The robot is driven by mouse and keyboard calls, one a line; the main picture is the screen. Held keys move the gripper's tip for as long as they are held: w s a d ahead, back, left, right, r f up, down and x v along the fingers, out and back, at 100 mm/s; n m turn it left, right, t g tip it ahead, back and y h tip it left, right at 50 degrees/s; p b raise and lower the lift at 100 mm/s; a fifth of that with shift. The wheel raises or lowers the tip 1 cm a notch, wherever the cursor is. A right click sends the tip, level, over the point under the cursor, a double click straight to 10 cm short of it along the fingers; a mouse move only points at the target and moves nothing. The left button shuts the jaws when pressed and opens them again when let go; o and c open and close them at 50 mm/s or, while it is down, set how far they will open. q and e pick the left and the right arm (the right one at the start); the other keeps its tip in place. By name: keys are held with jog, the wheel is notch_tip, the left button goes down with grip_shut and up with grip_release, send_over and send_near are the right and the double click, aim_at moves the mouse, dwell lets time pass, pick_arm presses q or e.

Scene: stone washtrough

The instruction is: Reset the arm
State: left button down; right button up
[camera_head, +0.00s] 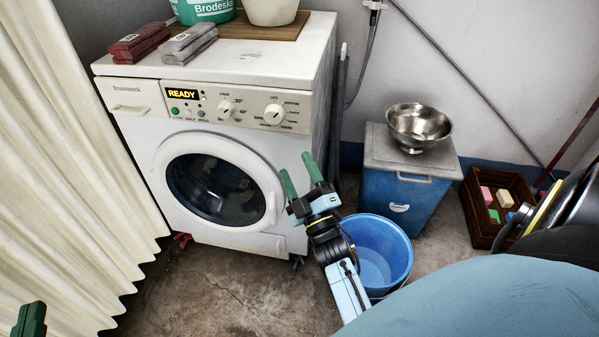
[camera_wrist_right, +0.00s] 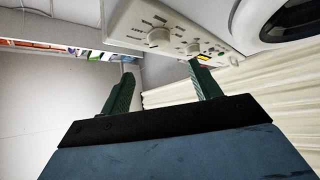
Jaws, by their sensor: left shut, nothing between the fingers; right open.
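My right gripper (camera_head: 299,168) is open and empty, its green fingers pointing up in front of the right side of the washing machine (camera_head: 236,150). In the right wrist view its two green fingers (camera_wrist_right: 163,75) stand apart with nothing between them. My left gripper (camera_head: 30,320) shows only as green fingers at the bottom left corner of the head view, in front of the curtain side. It is shut and empty; the rest of that arm is out of view.
The washer's door is shut and its display reads READY. A blue bucket (camera_head: 388,236) stands close beside my right arm. Behind it is a blue box (camera_head: 402,198) with a metal bowl (camera_head: 420,125). A brown crate (camera_head: 478,215) is at right. A cream curtain (camera_head: 60,170) hangs at left.

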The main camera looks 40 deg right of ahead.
pick_arm(q)
jog(key=shift+a+f, duration=0.1)
jog(key=shift+f, duration=0.3)
pick_arm(e)
jog(key=shift+s+a+f, duration=0.1)
jog(key=shift+s+f, duration=0.1)
jog(key=shift+s, duration=0.2)
